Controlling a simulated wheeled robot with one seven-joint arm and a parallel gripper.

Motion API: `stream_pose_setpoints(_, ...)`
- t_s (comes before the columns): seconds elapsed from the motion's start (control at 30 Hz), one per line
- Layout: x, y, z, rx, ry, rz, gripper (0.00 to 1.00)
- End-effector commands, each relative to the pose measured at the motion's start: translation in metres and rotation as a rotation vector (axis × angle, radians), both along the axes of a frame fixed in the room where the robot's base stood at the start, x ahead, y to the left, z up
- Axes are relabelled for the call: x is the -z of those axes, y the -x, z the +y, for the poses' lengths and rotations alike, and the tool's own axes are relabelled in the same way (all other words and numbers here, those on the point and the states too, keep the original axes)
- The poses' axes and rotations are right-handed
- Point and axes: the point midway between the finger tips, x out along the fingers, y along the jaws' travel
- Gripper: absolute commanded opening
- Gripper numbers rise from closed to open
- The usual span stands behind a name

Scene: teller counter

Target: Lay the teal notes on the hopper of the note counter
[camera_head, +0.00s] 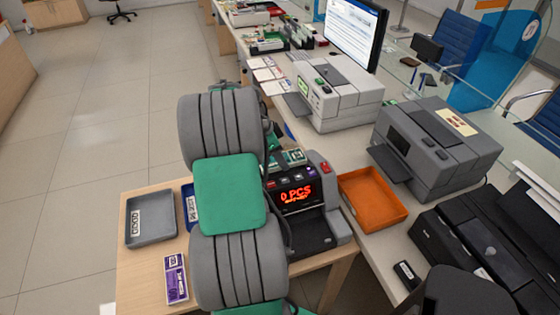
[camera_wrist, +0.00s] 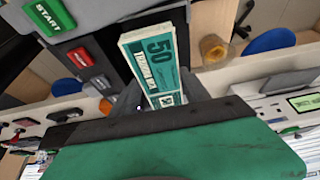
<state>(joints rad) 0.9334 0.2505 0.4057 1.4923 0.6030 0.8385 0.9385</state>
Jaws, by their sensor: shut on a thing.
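The teal notes (camera_wrist: 155,55) are a banded bundle marked 50, held in my gripper (camera_wrist: 165,102) in the wrist view. My gripper is shut on their near end, and the far end sticks out. In the head view a bit of the notes (camera_head: 295,157) shows just behind the note counter's display. The note counter (camera_head: 318,232) is dark grey with a red display reading 0 PCS. Its START button and casing (camera_wrist: 95,22) fill the wrist view's upper left. My arm hides much of its hopper, and I cannot tell whether the notes touch it.
An orange tray (camera_head: 371,198) lies right of the counter. A grey tray (camera_head: 150,219), a partly hidden blue tray (camera_head: 189,205) and purple notes (camera_head: 176,278) lie on the wooden table left of my arm. Grey machines (camera_head: 437,140) and a monitor (camera_head: 355,30) stand on the desk.

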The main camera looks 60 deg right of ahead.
Motion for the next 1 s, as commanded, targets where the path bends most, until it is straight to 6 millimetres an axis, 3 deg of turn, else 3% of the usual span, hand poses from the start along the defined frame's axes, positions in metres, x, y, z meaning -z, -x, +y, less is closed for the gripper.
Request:
stream_pose_setpoints(0.17, 0.012, -0.002, -0.010, 0.002, -0.002, 0.000, 0.04)
stream_pose_setpoints(0.37, 0.040, -0.003, -0.010, 0.000, -0.001, 0.001, 0.04)
stream_pose_setpoints(0.67, 0.046, -0.003, -0.010, 0.000, 0.001, -0.001, 0.04)
stream_pose_setpoints(0.7, 0.046, -0.003, -0.010, 0.000, 0.001, -0.001, 0.55)
stream_pose_setpoints(1.0, 0.045, -0.003, -0.010, 0.000, 0.001, -0.001, 0.76)
